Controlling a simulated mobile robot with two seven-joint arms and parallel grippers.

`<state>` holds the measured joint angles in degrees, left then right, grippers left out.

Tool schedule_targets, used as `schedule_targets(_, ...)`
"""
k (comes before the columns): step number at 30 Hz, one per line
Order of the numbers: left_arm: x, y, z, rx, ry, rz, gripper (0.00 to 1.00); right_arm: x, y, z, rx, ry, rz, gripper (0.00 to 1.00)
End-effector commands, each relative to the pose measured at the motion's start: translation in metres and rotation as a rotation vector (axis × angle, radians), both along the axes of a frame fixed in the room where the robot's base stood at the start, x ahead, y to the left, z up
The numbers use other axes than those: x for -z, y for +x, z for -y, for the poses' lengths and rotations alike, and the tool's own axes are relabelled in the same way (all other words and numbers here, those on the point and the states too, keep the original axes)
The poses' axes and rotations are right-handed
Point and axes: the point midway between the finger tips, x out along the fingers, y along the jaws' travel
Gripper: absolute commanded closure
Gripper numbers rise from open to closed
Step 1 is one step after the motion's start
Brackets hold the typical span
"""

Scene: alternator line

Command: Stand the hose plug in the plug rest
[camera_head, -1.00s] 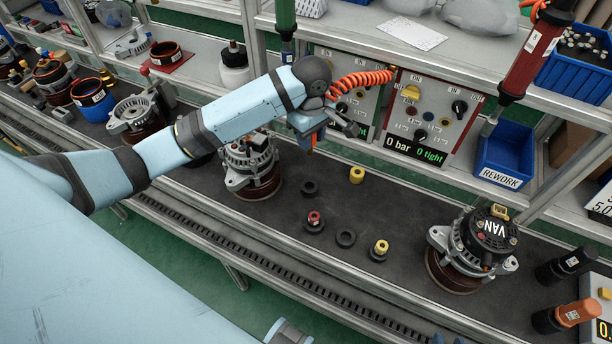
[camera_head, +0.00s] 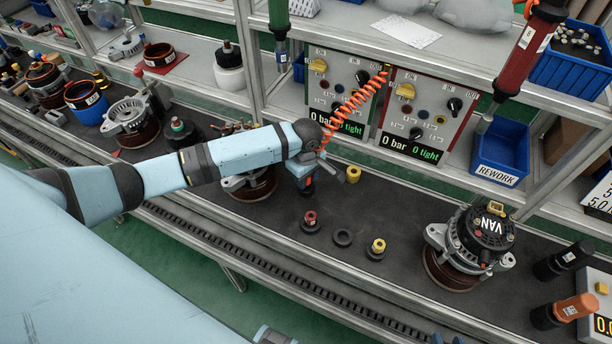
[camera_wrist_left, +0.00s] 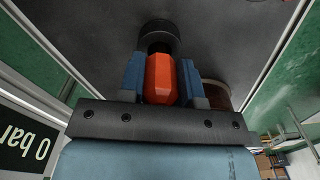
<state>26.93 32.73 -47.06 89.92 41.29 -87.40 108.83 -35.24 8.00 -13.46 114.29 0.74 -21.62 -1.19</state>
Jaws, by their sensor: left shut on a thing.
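The hose plug (camera_head: 309,188) is orange with a dark tip and hangs on the coiled orange hose (camera_head: 350,108). My left gripper (camera_head: 308,184) is shut on it, low over the bench. In the left wrist view the plug (camera_wrist_left: 160,80) sits between the two blue fingers. Its dark tip points at a round black piece (camera_wrist_left: 158,33), which looks like the plug rest. I cannot tell whether the tip is inside it or just above. In the head view the gripper and plug hide that spot. Two blue tips at the bottom edge look like my right gripper (camera_head: 448,340), mostly cut off.
An alternator (camera_head: 470,250) stands to the right. Two test panels (camera_head: 425,115) are behind. Bare bench lies between the rings and that alternator.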

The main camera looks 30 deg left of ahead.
Motion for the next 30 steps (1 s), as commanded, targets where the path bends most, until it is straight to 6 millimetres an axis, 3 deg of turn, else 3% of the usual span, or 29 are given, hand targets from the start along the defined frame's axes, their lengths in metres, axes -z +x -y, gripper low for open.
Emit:
schedule_targets(8, 0.001, 0.000, 0.001, 0.000, -0.001, 0.000, 0.88, -0.004, 0.000, -0.001, -0.001, 0.001, 0.002, 0.63)
schedule_targets(9, 0.002, 0.000, 0.001, 0.000, -0.001, 0.000, 0.66, -0.004, 0.000, -0.001, -0.001, 0.001, 0.002, 0.63)
schedule_targets(12, 0.002, 0.000, 0.000, 0.000, -0.001, 0.000, 0.43, -0.003, 0.000, -0.001, -0.001, 0.001, 0.002, 0.63)
schedule_targets(23, -0.003, 0.001, 0.000, 0.001, 0.000, 0.002, 0.43, 0.002, 0.000, 0.000, 0.000, -0.001, -0.003, 0.63)
schedule_targets(30, -0.045, 0.001, 0.001, 0.002, -0.002, 0.003, 0.43, 0.001, 0.000, 0.001, 0.001, -0.002, -0.004, 0.63)
